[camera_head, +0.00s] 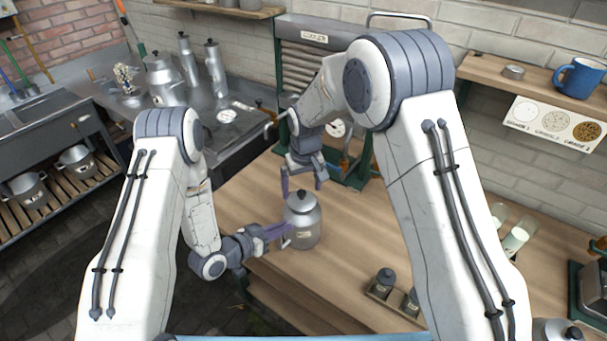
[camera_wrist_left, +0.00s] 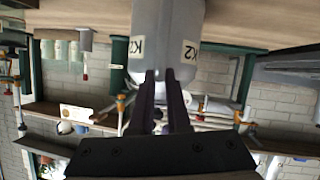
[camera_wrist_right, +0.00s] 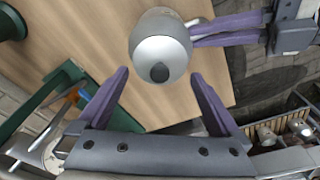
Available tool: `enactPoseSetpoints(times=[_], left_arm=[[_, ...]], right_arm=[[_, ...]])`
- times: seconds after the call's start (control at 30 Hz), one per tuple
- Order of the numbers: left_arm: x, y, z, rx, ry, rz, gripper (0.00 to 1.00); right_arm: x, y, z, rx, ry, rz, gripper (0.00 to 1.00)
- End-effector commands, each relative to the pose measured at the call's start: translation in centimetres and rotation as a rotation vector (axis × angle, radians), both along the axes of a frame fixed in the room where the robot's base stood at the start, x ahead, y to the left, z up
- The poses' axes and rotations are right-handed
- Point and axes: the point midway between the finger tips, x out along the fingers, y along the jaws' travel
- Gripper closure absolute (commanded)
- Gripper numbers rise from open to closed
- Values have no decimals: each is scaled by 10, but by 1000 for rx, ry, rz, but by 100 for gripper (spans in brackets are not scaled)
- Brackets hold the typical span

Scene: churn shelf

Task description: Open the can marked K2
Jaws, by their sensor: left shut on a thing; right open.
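The metal can marked K2 (camera_head: 303,228) stands upright on the wooden counter, its lid (camera_wrist_right: 160,50) with a black knob (camera_wrist_right: 159,73) on top. The K2 labels (camera_wrist_left: 190,50) show upside down in the left wrist view. My left gripper (camera_head: 287,232) is shut on the can's side from the left; its purple fingers (camera_wrist_left: 160,90) also show in the left wrist view. My right gripper (camera_head: 303,178) is open and empty, pointing down above and just behind the lid. In the right wrist view its fingertips (camera_wrist_right: 161,75) lie either side of the knob, apart from it.
Small dark-lidded jars (camera_head: 386,278) stand at the counter's front right. A green-framed cooler (camera_head: 340,130) stands behind the can. A shelf (camera_head: 520,80) with a blue mug (camera_head: 580,78) hangs at upper right. The counter (camera_head: 340,260) around the can is clear.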

Motion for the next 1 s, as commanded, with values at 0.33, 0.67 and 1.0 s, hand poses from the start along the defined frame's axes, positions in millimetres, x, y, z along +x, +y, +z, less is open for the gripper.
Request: enactPoseSetpoints(times=[0.33, 0.67, 1.0], left_arm=[[-1, 1, -2, 3, 7, 2, 100], [-1, 1, -3, 3, 7, 2, 100], [-1, 1, -2, 2, 6, 1, 100]], right_arm=[[3, 1, -25, 0, -1, 1, 0], [3, 1, -25, 0, -1, 1, 42], [1, 1, -28, -2, 5, 2, 100]])
